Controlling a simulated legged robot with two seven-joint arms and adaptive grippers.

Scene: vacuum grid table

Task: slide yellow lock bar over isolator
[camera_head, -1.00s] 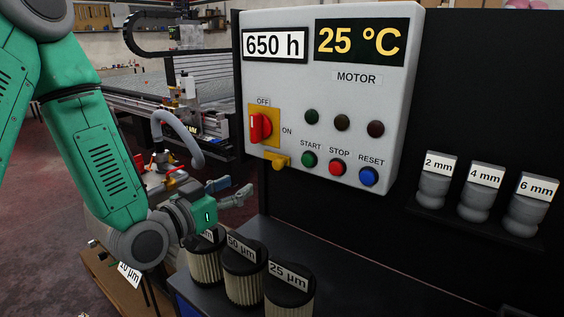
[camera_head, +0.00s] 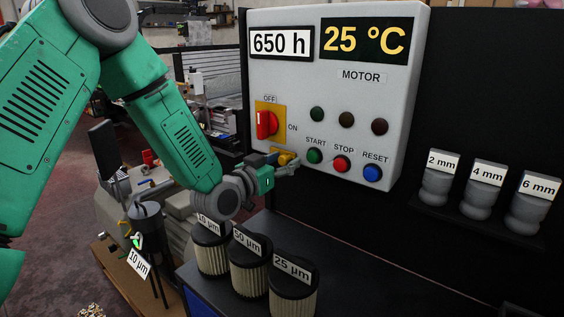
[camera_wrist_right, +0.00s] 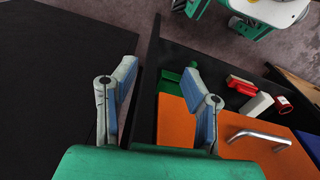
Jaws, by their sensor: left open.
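The isolator (camera_head: 267,124) is a red rotary handle on a yellow plate, at the lower left of the grey control panel. Its handle stands upright, by the OFF label. The yellow lock bar (camera_head: 288,158) sits just below the plate, partly hidden by my left gripper. My left gripper (camera_head: 287,166) is open, with its fingers at the bar; I cannot tell whether they touch it. In the right wrist view, my right gripper (camera_wrist_right: 160,78) is open and empty, away from the panel.
START (camera_head: 314,156), STOP (camera_head: 341,163) and RESET (camera_head: 372,173) buttons lie right of the bar. Labelled filters (camera_head: 248,268) stand on the dark bench below my left arm. In the right wrist view, an orange drawer front (camera_wrist_right: 240,140) with a metal handle lies below my right gripper.

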